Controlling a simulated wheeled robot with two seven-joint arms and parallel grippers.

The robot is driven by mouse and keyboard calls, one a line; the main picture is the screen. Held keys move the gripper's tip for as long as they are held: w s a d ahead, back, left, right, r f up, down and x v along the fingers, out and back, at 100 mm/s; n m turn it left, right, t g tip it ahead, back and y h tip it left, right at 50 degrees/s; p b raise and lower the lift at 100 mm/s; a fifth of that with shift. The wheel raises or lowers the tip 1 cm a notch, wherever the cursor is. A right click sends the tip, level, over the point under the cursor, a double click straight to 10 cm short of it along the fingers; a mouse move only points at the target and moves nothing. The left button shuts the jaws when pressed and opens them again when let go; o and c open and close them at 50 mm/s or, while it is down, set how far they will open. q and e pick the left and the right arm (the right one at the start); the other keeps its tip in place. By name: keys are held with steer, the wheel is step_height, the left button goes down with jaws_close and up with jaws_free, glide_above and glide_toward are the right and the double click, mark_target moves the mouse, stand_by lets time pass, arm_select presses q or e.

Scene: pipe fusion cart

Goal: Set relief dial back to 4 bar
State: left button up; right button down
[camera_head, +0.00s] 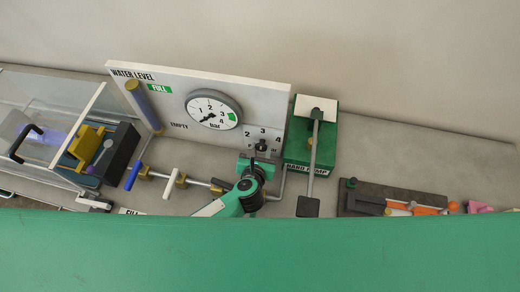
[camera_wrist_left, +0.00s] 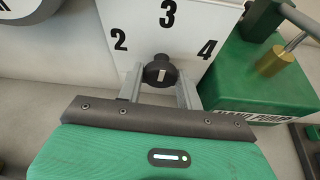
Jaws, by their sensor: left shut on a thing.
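The relief dial (camera_head: 262,147) is a small black knob on the white panel (camera_head: 176,82), below the numbers 2, 3 and 4. In the left wrist view the dial (camera_wrist_left: 160,70) has a white mark on its face, roughly below the 3; its exact setting is hard to read. My left gripper (camera_head: 258,156) is at the panel, with its fingers shut on the dial from both sides. The fingers also show in the left wrist view (camera_wrist_left: 160,84). My right gripper is not in view.
A round bar gauge (camera_head: 213,109) sits above the dial, its needle pointing lower left. The green hand pump (camera_head: 311,140) with its long lever stands close on the right. Brass-fitted valves (camera_head: 170,183) lie left of my gripper. A green surface fills the foreground.

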arm_select(q)
steer(key=m+y, duration=0.1)
steer(key=m, duration=0.1)
steer(key=m+t+y, duration=0.1)
steer(key=shift+d+f+m, duration=0.15)
steer(key=shift+m, duration=0.25)
steer(key=m+y+b, duration=0.1)
steer(key=m, duration=0.1)
steer(key=shift+m+t+y, duration=0.4)
steer(key=shift+d+m+t+b, duration=0.1)
steer(key=shift+m+t+b, duration=0.2)
steer(key=shift+m, duration=0.3)
steer(key=shift+y, duration=0.3)
steer(key=o, duration=1)
